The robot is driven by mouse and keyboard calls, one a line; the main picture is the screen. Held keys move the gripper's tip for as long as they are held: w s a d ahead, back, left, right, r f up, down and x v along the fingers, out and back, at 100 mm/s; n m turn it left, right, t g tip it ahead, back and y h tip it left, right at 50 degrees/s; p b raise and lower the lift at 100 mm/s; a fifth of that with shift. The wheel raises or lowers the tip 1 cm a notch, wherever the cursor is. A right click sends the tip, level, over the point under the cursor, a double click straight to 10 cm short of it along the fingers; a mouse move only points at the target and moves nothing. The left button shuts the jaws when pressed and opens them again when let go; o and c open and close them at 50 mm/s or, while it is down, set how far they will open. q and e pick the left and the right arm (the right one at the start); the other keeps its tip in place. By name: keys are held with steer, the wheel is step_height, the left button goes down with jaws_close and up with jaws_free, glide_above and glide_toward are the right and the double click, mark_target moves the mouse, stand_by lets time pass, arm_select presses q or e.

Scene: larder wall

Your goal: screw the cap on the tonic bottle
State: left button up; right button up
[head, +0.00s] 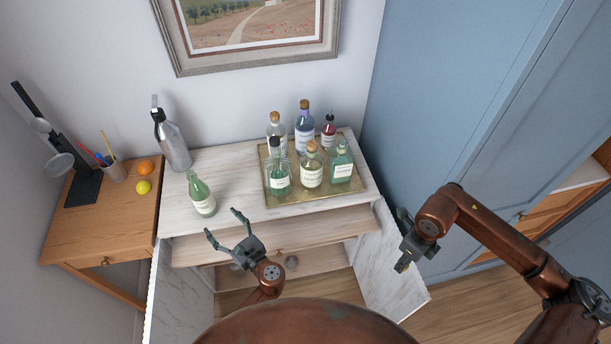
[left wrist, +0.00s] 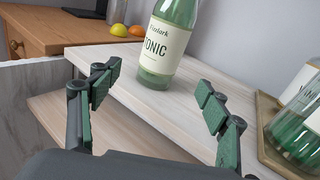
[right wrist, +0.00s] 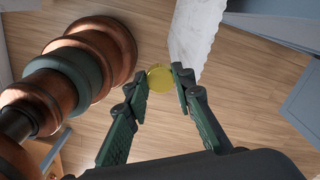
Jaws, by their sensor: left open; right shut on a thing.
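The tonic bottle (head: 201,195) is green glass with a cream label and stands upright on the cabinet's marble top, left of the tray. In the left wrist view its label (left wrist: 165,42) reads "TONIC"; its neck is out of that view. My left gripper (head: 223,226) is open and empty, in front of the bottle and apart from it; its spread fingers (left wrist: 157,90) show in the left wrist view. My right gripper (right wrist: 160,82) is shut on a round yellow-gold cap (right wrist: 159,78), held in the air over the floor. In the head view the right gripper (head: 402,262) is right of the cabinet.
A brass tray (head: 290,198) with several bottles stands on the right of the cabinet top. A siphon bottle (head: 172,142) stands behind the tonic bottle. The cabinet's marble door (head: 385,262) hangs open near my right gripper. A wooden side table (head: 110,215) is at left.

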mark_target(211, 206)
arm_select(q)
steer(key=shift+w+d+r+m+t, duration=0.25)
steer(key=shift+d+r+m+t, duration=0.05)
steer(key=shift+d+r+m, duration=0.1)
steer(key=shift+f, duration=0.1)
steer(key=x, duration=0.6)
steer(key=shift+a, duration=0.2)
steer(key=shift+w+a, duration=0.2)
steer(key=x, duration=0.5)
steer(key=shift+s+a+f+p, duration=0.1)
steer(key=shift+a+f+p, duration=0.25)
steer(key=shift+c, duration=0.7)
